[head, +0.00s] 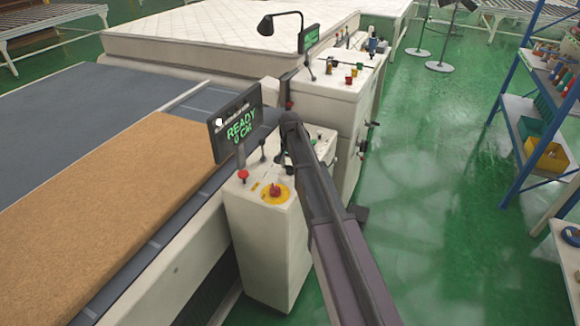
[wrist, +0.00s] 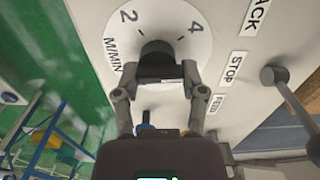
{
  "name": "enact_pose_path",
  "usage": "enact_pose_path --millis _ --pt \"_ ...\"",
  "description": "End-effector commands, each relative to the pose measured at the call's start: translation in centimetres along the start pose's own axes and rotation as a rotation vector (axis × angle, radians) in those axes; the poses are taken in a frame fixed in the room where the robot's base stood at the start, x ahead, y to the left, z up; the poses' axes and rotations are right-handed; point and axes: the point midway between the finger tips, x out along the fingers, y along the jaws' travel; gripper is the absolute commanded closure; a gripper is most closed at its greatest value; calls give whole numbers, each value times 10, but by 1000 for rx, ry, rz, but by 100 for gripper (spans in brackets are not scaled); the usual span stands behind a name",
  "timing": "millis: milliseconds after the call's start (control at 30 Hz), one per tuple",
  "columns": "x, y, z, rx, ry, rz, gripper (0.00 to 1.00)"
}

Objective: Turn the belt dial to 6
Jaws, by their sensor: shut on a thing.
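The belt dial (wrist: 178,22) is a round white plate in the wrist view, marked 2, 4 and M/MIN, with a black knob (wrist: 158,53) at its middle. My gripper (wrist: 158,75) is shut on the knob, with one finger on each side. The lower part of the dial is hidden behind the fingers, and I see no 6. I cannot tell which number the knob points at. In the head view, my arm hides the dial on the white control console (head: 262,240).
A lever (wrist: 274,76) stands beside the STOP and FEED labels. The console carries a READY screen (head: 236,125) and a red stop button on yellow (head: 275,191). A brown slab (head: 110,190) lies on the conveyor at left. A blue shelf rack (head: 515,125) stands right; green floor between is clear.

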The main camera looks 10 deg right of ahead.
Motion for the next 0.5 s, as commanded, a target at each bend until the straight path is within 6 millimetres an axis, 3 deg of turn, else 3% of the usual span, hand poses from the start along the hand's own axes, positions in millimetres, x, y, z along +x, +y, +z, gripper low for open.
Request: enact_pose_path --millis 500 --pt "0 3 1 479 -3 3 94"
